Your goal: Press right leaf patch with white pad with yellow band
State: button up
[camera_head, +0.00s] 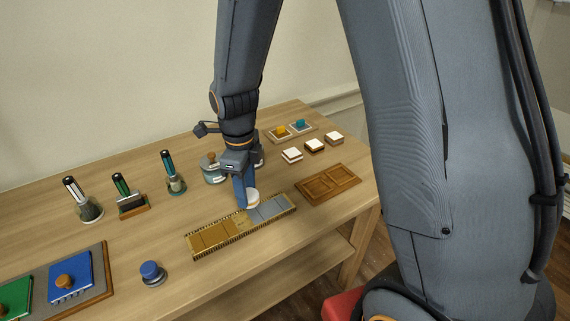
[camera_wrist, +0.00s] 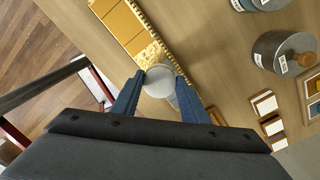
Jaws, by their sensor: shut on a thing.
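My gripper (camera_head: 246,200) is shut on a white round pad (camera_wrist: 159,80), held between the blue fingertips; its yellow band is hard to make out. In the head view the pad (camera_head: 253,197) is over the middle of a long gold-edged panel (camera_head: 213,236). Whether it touches the panel I cannot tell. The panel has gold patches on its left part, a mottled gold stretch in the middle and grey-silver patches on its right part. The right leaf patch (camera_head: 279,205) shows to the right of the pad. In the wrist view the panel (camera_wrist: 124,27) runs diagonally under the fingers.
A grey jar (camera_head: 213,172) stands behind my gripper. Tools in stands are left, and a blue knob (camera_head: 152,273) front left.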

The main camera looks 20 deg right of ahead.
jog(key=shift+r+p, duration=0.7)
jog(key=shift+r, duration=0.35)
